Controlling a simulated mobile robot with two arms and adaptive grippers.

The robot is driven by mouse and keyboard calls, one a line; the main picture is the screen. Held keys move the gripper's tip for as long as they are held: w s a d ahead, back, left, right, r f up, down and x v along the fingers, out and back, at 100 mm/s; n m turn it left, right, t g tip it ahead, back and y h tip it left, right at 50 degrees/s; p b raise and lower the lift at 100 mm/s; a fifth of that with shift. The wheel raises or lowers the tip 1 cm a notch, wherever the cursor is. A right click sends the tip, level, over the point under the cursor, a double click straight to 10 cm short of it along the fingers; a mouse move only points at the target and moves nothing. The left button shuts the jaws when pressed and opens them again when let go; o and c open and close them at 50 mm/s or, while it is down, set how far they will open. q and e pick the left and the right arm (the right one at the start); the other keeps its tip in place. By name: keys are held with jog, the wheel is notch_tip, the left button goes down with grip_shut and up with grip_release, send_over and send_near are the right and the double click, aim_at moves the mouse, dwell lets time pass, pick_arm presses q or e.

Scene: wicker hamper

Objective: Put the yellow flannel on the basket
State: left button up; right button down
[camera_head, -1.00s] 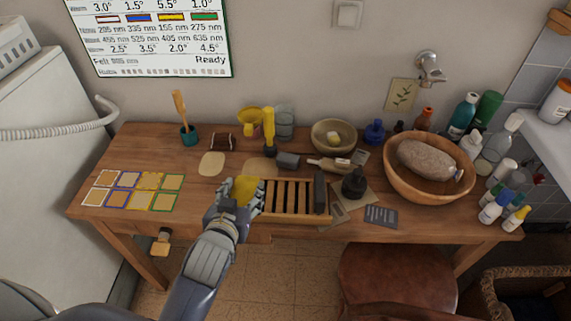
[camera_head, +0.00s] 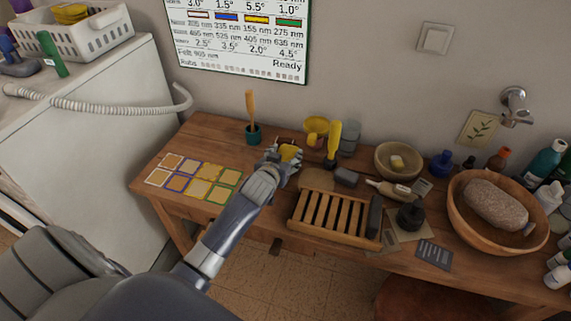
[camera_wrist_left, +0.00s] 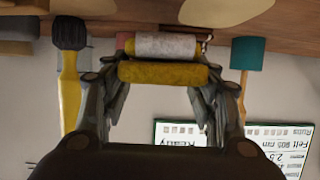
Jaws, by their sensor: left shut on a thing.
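My left gripper (camera_head: 283,155) is shut on the yellow flannel (camera_head: 289,153), which shows as a textured yellow roll in the left wrist view (camera_wrist_left: 163,73). It is over the back left part of the wooden table, between the teal cup and the wooden rack. In the wrist view a whitish roll (camera_wrist_left: 165,45) lies just behind the flannel; I cannot tell whether they touch. A white plastic basket (camera_head: 88,38) with bottles and other items stands on the white appliance at the upper left. My right gripper is not in view.
The slatted rack (camera_head: 335,216) stands at the table's front. Bordered squares (camera_head: 201,187) lie at its left.

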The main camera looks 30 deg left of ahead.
pick_arm(q)
jog(key=shift+f, duration=1.75)
jog(key=shift+f, duration=0.15)
jog(key=o, duration=1.2)
jog(key=shift+c, duration=0.2)
